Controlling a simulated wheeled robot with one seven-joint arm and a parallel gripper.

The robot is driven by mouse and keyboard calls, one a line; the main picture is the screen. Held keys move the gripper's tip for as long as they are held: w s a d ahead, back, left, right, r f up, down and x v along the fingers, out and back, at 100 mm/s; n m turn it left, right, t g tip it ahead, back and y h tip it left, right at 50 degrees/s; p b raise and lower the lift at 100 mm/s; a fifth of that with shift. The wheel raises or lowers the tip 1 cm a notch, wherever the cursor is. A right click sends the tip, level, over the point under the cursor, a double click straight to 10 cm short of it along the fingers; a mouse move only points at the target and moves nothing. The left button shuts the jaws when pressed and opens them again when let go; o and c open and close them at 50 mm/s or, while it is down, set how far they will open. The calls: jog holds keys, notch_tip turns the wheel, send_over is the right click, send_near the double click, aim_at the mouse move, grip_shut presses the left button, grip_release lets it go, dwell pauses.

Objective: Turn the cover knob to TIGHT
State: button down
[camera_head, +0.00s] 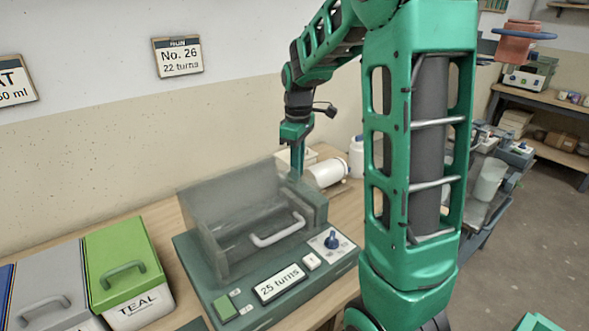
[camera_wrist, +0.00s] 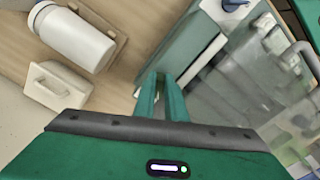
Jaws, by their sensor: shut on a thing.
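The green machine (camera_head: 195,262) stands on the wooden bench with a translucent grey cover (camera_head: 225,205) and a pale handle (camera_head: 278,231). A blue knob (camera_head: 332,240) sits on a white plate at the right of its front panel; its lettering is too small to read. The knob also shows at the top edge of the wrist view (camera_wrist: 232,4). My gripper (camera_head: 295,170) points down at the machine's rear right, apart from the blue knob. In the wrist view, its green fingers (camera_wrist: 161,80) are close together beside the machine's end block (camera_wrist: 185,48). What they grip is hidden.
The panel display (camera_head: 280,283) reads 25 turns; a wall sign (camera_head: 178,56) reads No. 26, 22 turns. A green-lidded TEAL bucket (camera_head: 125,262) stands left. A white jar (camera_wrist: 72,36) and a white box (camera_wrist: 57,85) are close behind my gripper.

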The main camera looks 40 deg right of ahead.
jog(key=shift+a+r+m, duration=0.1)
jog(key=shift+a+m, duration=0.05)
jog(key=shift+m, duration=1.95)
jog(key=c, duration=2.1)
grip_release()
jog(key=shift+a, duration=0.1)
